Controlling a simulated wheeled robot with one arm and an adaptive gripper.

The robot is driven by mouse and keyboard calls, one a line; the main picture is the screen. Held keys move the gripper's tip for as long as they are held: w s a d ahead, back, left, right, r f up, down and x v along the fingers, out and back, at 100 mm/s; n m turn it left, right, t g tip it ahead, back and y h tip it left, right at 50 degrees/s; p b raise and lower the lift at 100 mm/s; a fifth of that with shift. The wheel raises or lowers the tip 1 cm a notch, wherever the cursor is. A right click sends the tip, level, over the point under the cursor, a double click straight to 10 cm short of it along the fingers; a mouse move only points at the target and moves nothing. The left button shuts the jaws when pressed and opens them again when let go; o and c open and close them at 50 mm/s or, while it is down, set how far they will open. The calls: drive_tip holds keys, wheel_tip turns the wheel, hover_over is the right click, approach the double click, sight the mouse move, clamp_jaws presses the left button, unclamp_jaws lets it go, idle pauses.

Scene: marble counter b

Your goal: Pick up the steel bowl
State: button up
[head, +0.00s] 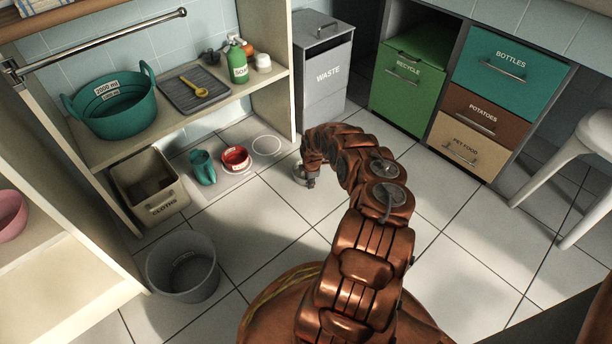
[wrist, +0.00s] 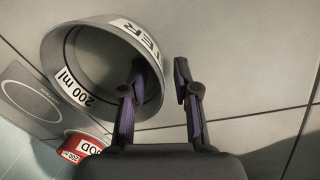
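The steel bowl (wrist: 54,50) is in the upper left of the wrist view, grey, with white labels reading "TER" and "200 ml". My gripper (wrist: 159,70) is open at its near right wall. One finger reaches over the inside of the bowl and the other is outside it, with the rim between them. A gap shows between the outer finger and the rim. In the head view my gripper (head: 309,181) points down near the floor by the waste bin, and the bowl there is mostly hidden by my arm.
A mat (head: 225,178) with an empty ring outline, a red bowl (head: 236,159) and a teal jug (head: 202,167) lies to the left. The waste bin (head: 323,75) stands behind. A grey bucket (head: 183,267) and cloths box (head: 149,187) are further left.

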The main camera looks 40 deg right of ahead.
clamp_jaws()
drive_tip(key=shift+r, duration=0.25)
idle(0.4)
